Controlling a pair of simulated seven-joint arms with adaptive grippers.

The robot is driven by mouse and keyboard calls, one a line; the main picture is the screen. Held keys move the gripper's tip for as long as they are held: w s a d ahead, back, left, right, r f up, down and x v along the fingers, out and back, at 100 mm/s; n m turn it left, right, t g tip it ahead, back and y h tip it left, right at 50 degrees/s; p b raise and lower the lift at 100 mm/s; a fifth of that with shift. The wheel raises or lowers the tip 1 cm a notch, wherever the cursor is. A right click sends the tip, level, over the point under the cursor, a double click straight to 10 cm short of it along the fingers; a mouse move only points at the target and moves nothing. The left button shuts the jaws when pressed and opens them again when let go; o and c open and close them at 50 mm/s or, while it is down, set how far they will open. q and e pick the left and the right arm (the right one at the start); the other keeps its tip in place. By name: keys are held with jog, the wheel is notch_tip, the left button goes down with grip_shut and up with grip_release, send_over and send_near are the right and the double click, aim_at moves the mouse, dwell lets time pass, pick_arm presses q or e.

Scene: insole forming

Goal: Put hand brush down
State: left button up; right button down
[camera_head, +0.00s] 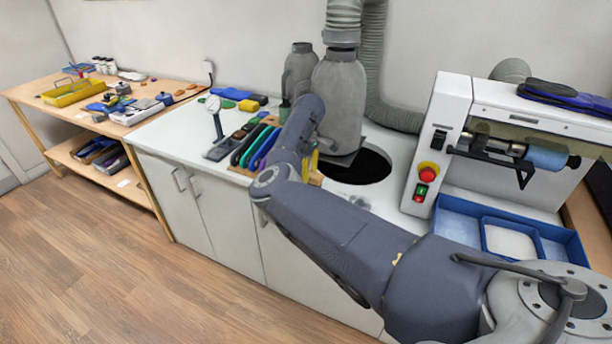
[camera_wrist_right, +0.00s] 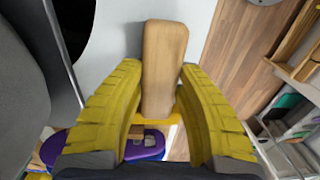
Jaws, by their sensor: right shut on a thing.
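My right gripper (camera_wrist_right: 160,90) has its yellow fingers on either side of the hand brush's wooden handle (camera_wrist_right: 164,65) in the right wrist view and is shut on it. The handle points up in that view; the bristles cannot be made out. In the head view my right arm reaches over the white worktop (camera_head: 175,132) and hides most of the gripper. My left gripper is in neither view.
A wooden rack (camera_head: 232,168) with several coloured pieces stands left of my arm. A round dark hole (camera_head: 358,168) and a grey canister (camera_head: 338,95) are to its right. A white machine (camera_head: 450,105) with blue trays (camera_head: 455,215) stands further right. Some worktop at the left is clear.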

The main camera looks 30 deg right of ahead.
jog(key=shift+f, duration=0.4)
jog(key=shift+f, duration=0.2)
jog(key=c, duration=1)
grip_release()
jog(key=shift+r, duration=0.1)
jog(key=r, duration=1.2)
jog(key=shift+w+d+r, duration=0.1)
jog(key=shift+w+d, duration=0.05)
jog(key=shift+d, duration=0.15)
